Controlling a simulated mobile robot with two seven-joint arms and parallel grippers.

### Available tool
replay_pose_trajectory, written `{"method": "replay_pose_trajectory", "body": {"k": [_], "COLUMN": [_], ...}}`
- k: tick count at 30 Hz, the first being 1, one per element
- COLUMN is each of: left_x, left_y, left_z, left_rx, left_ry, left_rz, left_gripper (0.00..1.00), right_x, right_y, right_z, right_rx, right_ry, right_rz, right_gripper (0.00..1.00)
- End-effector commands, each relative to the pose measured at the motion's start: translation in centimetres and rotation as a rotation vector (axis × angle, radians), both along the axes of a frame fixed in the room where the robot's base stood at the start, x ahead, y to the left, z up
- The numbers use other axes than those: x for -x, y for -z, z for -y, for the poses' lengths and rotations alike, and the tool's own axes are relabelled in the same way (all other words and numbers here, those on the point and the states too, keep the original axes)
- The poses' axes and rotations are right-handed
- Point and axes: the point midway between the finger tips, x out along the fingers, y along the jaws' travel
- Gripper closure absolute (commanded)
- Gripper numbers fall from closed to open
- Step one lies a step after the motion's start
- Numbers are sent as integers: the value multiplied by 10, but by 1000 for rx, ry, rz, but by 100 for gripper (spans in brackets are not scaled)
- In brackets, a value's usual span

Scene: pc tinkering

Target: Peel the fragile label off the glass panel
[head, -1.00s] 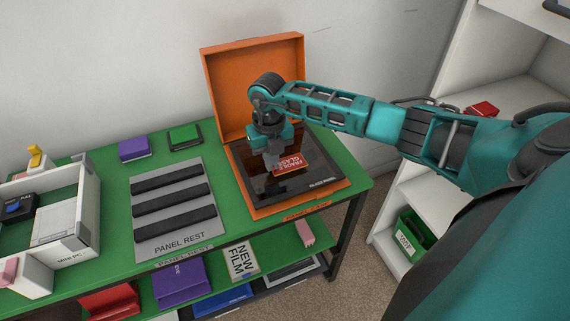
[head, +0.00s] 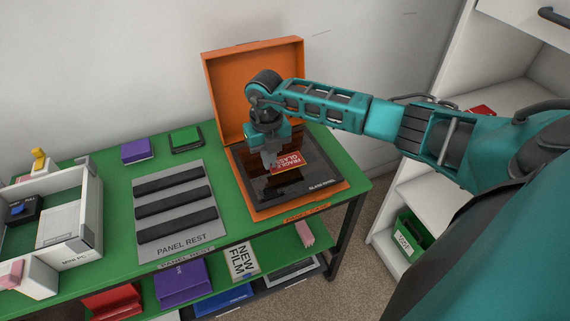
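The glass panel (head: 294,187) is dark and lies flat in an open orange box (head: 338,187) at the right end of the green table. The fragile label (head: 291,163), red with white lettering, lies on the panel's upper middle. My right gripper (head: 269,163) points down over the panel, at the label's left edge. Its fingers overlap the label's left end in the picture. I cannot tell whether they touch it or whether they are open or shut. My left gripper is not in view.
The box's raised lid (head: 252,82) stands behind my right gripper. A grey panel rest (head: 180,212) with dark bars lies to the left. A white mini PC case (head: 75,222) stands further left.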

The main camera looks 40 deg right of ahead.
Motion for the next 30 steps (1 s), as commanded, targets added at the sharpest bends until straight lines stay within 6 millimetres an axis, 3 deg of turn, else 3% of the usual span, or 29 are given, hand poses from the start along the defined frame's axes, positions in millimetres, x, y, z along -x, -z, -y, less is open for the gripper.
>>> {"method": "replay_pose_trajectory", "body": {"k": [17, 30], "left_x": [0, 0], "left_y": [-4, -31], "left_z": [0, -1], "left_rx": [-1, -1], "left_ry": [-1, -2], "left_rz": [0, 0], "left_gripper": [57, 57], "right_x": [0, -1], "right_y": [-5, -38], "right_z": [-1, -1], "right_rx": [0, 0], "right_ry": [0, 0], "right_rz": [0, 1], "right_gripper": [100, 100]}}
